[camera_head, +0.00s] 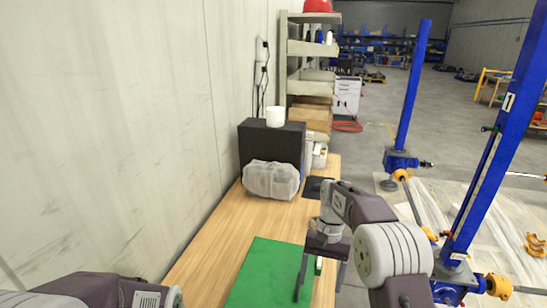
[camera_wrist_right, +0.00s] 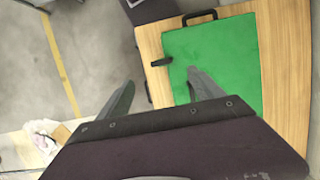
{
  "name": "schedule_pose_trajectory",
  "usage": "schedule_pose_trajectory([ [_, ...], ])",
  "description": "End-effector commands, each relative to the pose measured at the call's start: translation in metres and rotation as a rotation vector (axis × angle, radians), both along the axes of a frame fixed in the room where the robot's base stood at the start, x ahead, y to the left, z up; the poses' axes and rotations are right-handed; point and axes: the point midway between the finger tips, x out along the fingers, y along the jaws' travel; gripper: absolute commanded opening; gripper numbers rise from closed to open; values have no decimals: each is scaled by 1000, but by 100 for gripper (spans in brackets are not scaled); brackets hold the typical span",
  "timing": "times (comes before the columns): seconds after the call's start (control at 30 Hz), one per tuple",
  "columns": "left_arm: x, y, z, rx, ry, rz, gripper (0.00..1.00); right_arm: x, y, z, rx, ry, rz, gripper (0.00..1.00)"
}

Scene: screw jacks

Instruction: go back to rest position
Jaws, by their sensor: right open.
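My right gripper (camera_head: 318,290) points down over the right edge of the green board (camera_head: 258,272) on the wooden table (camera_head: 212,243). Its two fingers are apart with nothing between them. In the right wrist view the open fingers (camera_wrist_right: 162,88) show in front of the green board (camera_wrist_right: 225,60) and the table edge. Part of my left arm shows at the bottom left of the head view; its gripper is out of view.
A plastic-wrapped bundle (camera_head: 271,180) lies before a black box (camera_head: 282,142) topped by a white cup (camera_head: 275,116). Shelves (camera_head: 310,50) stand behind. Blue screw jacks (camera_head: 412,90) stand on the right. A black handle (camera_wrist_right: 200,17) sits at the board's edge.

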Motion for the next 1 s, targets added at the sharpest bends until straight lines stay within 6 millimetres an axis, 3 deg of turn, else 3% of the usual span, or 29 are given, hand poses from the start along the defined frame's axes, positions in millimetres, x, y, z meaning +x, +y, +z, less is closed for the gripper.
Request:
schedule_pose_trajectory([
  [0.03,0,0,0,0,0,0,36,-15,-3,13,-5,-16,-4,76],
  [0.1,0,0,0,0,0,0,36,-36,-8,22,-11,-46,-1,76],
  [0.23,0,0,0,0,0,0,36,-81,-18,20,-27,-122,27,76],
  [0.4,0,0,0,0,0,0,36,-147,-31,-12,-50,-233,108,76],
  [0.53,0,0,0,0,0,0,36,-181,-37,-44,-62,-283,184,76],
  [0.6,0,0,0,0,0,0,36,-182,-39,-53,-66,-323,220,76],
  [0.73,0,0,0,0,0,0,36,-163,-39,-52,-73,-396,251,76],
  [1.0,0,0,0,0,0,0,36,-163,-39,-52,-72,-394,253,76],
])
